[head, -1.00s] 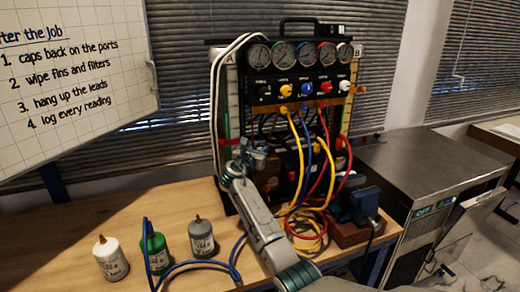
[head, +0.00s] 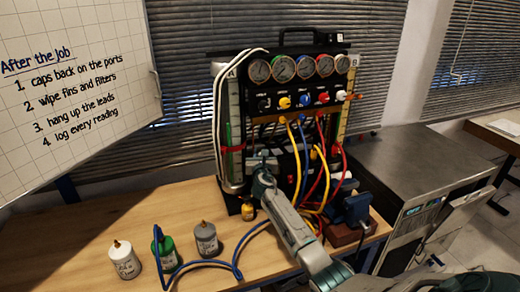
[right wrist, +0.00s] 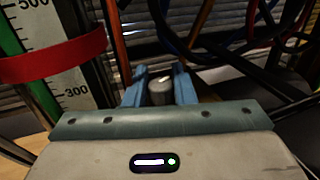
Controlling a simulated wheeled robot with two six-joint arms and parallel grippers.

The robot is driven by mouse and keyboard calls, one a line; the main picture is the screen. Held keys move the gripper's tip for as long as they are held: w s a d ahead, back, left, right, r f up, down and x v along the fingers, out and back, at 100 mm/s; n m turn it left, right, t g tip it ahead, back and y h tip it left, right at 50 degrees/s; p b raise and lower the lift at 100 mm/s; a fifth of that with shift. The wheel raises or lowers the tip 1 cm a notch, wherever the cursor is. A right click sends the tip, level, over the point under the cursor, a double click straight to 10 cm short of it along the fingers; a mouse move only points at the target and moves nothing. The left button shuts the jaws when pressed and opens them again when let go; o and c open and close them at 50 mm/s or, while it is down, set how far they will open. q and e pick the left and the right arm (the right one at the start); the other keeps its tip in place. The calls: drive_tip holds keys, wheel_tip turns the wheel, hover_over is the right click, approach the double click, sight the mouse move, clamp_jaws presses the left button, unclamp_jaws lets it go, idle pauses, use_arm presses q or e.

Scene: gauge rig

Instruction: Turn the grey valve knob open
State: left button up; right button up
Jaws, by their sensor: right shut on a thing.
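The grey valve knob (right wrist: 160,92) is a short grey cylinder with a pale mark on its top. In the right wrist view it sits between the two blue fingers of my right gripper (right wrist: 160,88), which is shut on it. In the head view my right gripper (head: 262,164) is at the lower left front of the gauge rig (head: 308,84), and the knob cannot be made out there. My left gripper is not in view.
Yellow, blue and red hoses (head: 340,170) hang in front of the rig, right of my gripper.

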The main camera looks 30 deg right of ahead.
drive_tip(key=shift+f+y, duration=0.1)
drive_tip(key=shift+y, duration=0.2)
drive_tip(key=o, duration=0.9)
drive_tip(key=v, duration=1)
drive_tip(key=shift+s+a, duration=0.25)
drive_tip(key=shift+s, duration=0.1)
drive_tip(key=shift+o, duration=0.4)
drive_tip(key=shift+f, duration=0.1)
